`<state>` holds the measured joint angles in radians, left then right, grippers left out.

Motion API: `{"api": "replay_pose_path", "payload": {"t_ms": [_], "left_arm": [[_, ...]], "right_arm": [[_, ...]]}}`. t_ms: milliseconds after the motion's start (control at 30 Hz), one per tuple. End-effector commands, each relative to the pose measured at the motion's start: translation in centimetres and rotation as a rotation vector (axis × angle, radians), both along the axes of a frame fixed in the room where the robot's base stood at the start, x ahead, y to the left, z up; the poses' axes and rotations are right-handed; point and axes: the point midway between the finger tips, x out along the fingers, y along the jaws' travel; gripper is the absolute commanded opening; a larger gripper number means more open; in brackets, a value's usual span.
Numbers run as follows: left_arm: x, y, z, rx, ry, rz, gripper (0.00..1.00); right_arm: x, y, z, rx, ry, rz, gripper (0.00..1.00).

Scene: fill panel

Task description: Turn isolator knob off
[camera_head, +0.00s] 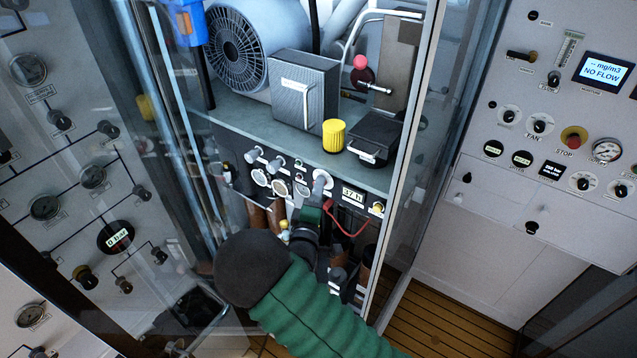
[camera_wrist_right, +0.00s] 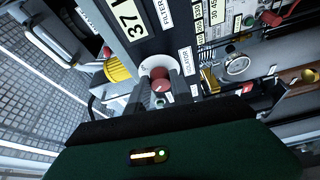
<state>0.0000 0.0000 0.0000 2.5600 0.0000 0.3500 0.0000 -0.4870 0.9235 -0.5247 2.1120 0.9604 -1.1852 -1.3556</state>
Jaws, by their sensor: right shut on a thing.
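In the head view the white plate (camera_head: 322,181) shows on the panel below the shelf, left of the "37 h" display (camera_head: 352,196). My right gripper (camera_head: 313,212) reaches it from below, and the knob is mostly hidden there. My left gripper is not in view.
A yellow cylinder (camera_head: 334,135) and a black box (camera_head: 375,138) stand on the shelf above. Several white gauges and knobs (camera_head: 281,187) line the panel to the left. A red cable (camera_head: 347,228) hangs right of the gripper. Clear panes (camera_head: 415,170) flank the cabinet.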

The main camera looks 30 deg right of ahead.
Motion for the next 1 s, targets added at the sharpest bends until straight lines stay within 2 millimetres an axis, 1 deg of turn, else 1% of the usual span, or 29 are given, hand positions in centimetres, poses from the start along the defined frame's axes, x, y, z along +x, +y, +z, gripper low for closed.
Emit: {"api": "replay_pose_path", "payload": {"t_ms": [33,267,833,867,1000], "left_arm": [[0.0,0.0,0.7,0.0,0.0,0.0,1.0],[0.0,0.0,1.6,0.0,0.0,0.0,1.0],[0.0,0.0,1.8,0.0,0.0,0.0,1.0],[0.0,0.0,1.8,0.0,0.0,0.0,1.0],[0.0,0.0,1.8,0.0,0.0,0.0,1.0]], "right_arm": [[0.0,0.2,0.1,-0.006,0.029,0.005,0.0],[0.0,0.2,0.0,-0.039,0.11,0.005,0.0],[0.0,0.2,-0.3,-0.05,0.141,0.006,0.0],[0.0,0.2,-0.3,-0.05,0.141,0.006,0.3],[0.0,0.2,-0.2,-0.051,0.138,0.005,0.48]]}}
